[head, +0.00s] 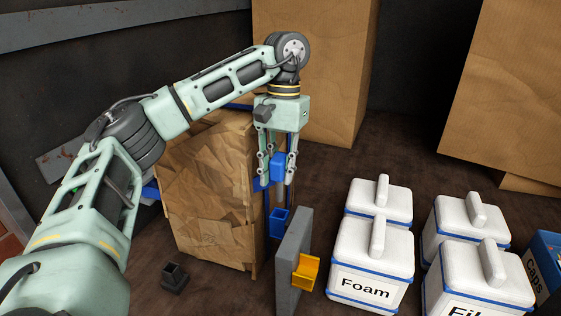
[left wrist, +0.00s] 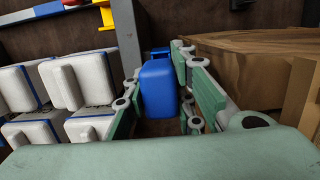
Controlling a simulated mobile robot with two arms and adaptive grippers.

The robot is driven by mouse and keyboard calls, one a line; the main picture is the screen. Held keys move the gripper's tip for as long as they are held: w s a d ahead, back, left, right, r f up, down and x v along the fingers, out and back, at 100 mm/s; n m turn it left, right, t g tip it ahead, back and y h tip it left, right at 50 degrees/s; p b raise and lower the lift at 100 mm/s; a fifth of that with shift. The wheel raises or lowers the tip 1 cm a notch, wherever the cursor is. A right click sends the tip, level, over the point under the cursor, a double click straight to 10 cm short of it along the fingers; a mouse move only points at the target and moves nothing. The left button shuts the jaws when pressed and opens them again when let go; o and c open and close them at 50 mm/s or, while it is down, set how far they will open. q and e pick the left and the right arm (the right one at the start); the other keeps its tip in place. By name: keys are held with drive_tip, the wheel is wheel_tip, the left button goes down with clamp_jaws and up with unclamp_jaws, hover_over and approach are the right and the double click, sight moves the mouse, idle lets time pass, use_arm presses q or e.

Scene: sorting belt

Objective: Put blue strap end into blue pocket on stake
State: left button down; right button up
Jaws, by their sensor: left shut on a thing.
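My left gripper (head: 278,172) points down beside the front right edge of a crumpled brown box. It is shut on the blue strap end (head: 277,166), a blue block that also shows between the fingers in the left wrist view (left wrist: 158,88). The blue pocket (head: 279,221) is an open-topped holder below the strap end, on the near-box side of the grey stake (head: 294,262). The strap end is above the pocket and apart from it. The stake also shows in the left wrist view (left wrist: 128,40). My right gripper is not in view.
The crumpled box (head: 205,195) stands left of the gripper, with blue strap around it. A yellow pocket (head: 305,272) is on the stake's other side. White lidded boxes (head: 370,260) stand to the right. A small black holder (head: 174,278) is on the floor at front left.

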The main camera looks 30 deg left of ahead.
sight(279, 201)
use_arm(q)
drive_tip(key=shift+s+f, duration=0.1)
drive_tip(key=shift+f, duration=2.15)
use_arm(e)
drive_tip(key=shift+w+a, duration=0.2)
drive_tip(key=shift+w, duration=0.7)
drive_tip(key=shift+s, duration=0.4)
use_arm(q)
drive_tip(key=shift+f, duration=0.2)
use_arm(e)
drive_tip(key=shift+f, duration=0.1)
